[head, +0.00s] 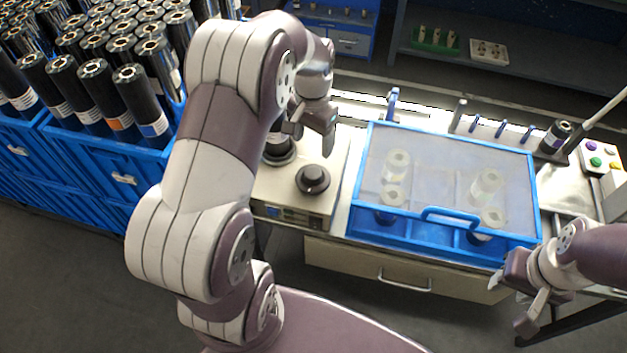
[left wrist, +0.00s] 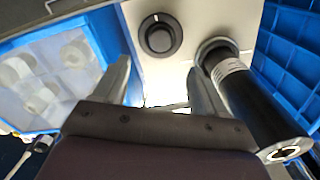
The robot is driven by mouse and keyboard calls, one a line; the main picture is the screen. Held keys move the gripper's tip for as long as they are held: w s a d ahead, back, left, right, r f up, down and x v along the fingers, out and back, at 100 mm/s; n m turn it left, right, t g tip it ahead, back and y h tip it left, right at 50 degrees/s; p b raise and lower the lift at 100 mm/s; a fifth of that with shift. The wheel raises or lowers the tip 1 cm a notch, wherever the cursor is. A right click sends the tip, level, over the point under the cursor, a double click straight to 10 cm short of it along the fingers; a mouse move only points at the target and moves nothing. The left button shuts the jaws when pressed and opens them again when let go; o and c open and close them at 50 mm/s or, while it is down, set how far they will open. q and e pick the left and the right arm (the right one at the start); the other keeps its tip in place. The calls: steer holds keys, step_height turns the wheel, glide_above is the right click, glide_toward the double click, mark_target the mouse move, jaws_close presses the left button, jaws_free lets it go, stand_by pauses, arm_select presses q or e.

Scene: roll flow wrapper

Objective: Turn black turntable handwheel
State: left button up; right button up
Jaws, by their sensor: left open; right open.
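The black turntable handwheel (head: 313,179) is a round knob on the pale machine top, left of the blue-framed cover. In the left wrist view the handwheel (left wrist: 160,36) shows a white mark on its rim and lies beyond my fingers, between their lines. My left gripper (head: 312,124) is open and empty above the machine top, apart from the handwheel; its fingers also show in the left wrist view (left wrist: 158,85). My right gripper (head: 510,303) is open and empty at the right, in front of the table edge.
A black roll (left wrist: 245,95) stands on the machine beside the handwheel, close to one left finger. A clear blue-framed cover (head: 440,185) with pale rolls under it is to the right. Blue crates (head: 105,165) of black rolls stand left. A button box (head: 601,160) is far right.

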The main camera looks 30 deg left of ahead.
mark_target(313, 172)
arm_select(q)
steer(key=f, duration=1.1)
steer(key=shift+w+p, duration=0.2)
steer(key=shift+p, duration=0.15)
steer(key=shift+w+f, duration=0.1)
steer(key=shift+f, duration=0.4)
steer(key=shift+r, duration=0.1)
steer(key=c, duration=1.1)
steer(key=shift+o, duration=0.2)
steer(key=shift+n, duration=0.3)
steer(key=n+p, duration=0.1)
steer(key=n, duration=0.3)
steer(key=shift+r, duration=0.1)
steer(key=n+p, duration=0.1)
steer(key=n, duration=0.4)
steer(key=shift+n, duration=0.4)
